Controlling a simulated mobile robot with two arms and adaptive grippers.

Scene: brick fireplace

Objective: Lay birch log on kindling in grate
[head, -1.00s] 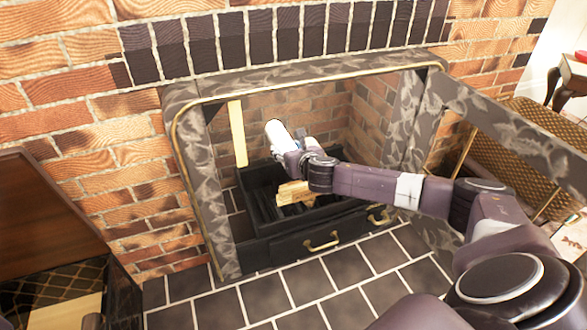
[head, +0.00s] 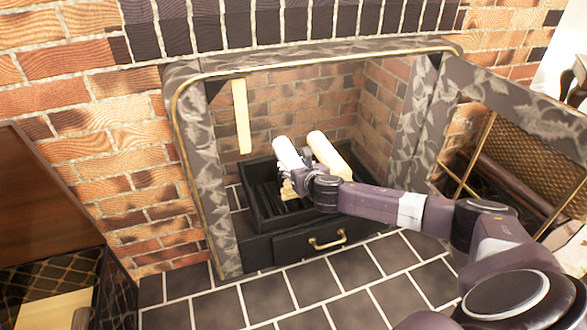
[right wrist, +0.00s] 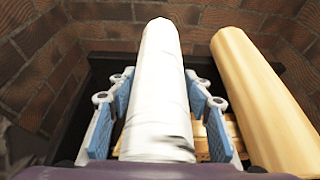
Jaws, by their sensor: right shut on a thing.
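The white birch log (head: 289,155) is tilted, its far end up, inside the fireplace opening over the black grate (head: 250,195). My right gripper (head: 292,172) is shut on it. In the right wrist view the birch log (right wrist: 158,85) lies between the two blue-padded fingers (right wrist: 160,105). The pale kindling (head: 289,191) is in the grate beneath; in the right wrist view some kindling (right wrist: 214,135) shows below and right of the log. Whether log and kindling touch is unclear. My left gripper is not in view.
A pale yellow log (head: 331,156) is just right of the birch log. A pale strip (head: 241,117) stands upright at the opening's left. The opening's patterned frame (head: 190,150) edges the brick fireplace. A mesh screen (head: 500,165) is at right. Dark tiles (head: 265,300) in front are clear.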

